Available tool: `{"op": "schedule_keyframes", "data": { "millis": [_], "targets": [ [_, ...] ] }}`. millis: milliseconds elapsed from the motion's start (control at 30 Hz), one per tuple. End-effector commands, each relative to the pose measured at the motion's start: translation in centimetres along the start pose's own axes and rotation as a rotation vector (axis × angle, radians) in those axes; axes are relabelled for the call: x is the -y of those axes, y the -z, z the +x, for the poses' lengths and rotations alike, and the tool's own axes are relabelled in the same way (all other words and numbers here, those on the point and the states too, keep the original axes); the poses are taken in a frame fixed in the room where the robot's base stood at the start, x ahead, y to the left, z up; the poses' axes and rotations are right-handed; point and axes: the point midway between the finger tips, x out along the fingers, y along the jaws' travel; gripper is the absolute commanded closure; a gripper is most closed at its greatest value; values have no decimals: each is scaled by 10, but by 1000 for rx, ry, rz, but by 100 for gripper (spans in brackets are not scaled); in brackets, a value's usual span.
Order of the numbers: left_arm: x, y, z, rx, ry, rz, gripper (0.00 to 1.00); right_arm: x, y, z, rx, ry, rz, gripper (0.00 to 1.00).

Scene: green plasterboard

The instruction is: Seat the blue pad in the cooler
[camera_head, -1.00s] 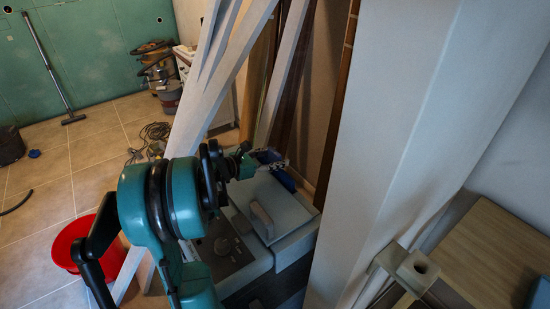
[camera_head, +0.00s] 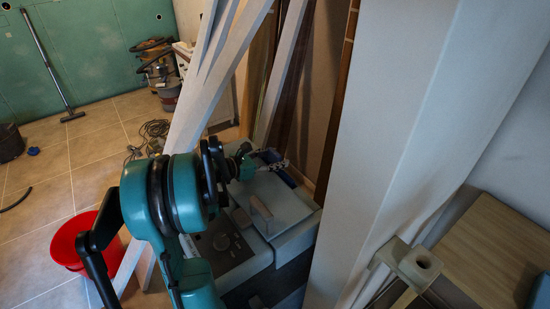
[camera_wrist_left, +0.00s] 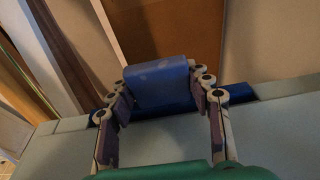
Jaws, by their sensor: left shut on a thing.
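The blue pad (camera_wrist_left: 158,82) sits between the fingers of my left gripper (camera_wrist_left: 158,92) in the left wrist view. The gripper is shut on it. Behind and below the pad, a darker blue strip (camera_wrist_left: 240,98) runs along the pale grey-green top of the cooler (camera_wrist_left: 275,135). I cannot tell whether the pad touches the strip. In the head view, my left gripper (camera_head: 264,160) is at the far edge of the cooler (camera_head: 282,208), whose pale lid has a raised handle. The pad is largely hidden there by the gripper. My right gripper is not in view.
Pale leaning boards (camera_head: 205,95) stand just left of the cooler, and a wide pale post (camera_head: 400,130) stands right of it. A red bucket (camera_head: 66,246) is on the tiled floor at left. A wooden surface (camera_head: 490,255) is at lower right.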

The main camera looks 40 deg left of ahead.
Motion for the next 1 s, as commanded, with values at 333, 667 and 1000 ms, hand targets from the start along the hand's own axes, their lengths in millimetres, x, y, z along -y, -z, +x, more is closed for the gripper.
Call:
{"op": "schedule_keyframes", "data": {
  "millis": [333, 667, 1000],
  "targets": [
    [0, 9, 2, 0, 0, 0, 85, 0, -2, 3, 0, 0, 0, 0],
    [0, 10, 3, 0, 0, 0, 26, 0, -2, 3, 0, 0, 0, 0],
    [-1, 10, -13, 0, -3, -1, 26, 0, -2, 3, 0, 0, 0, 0]
  ]
}}
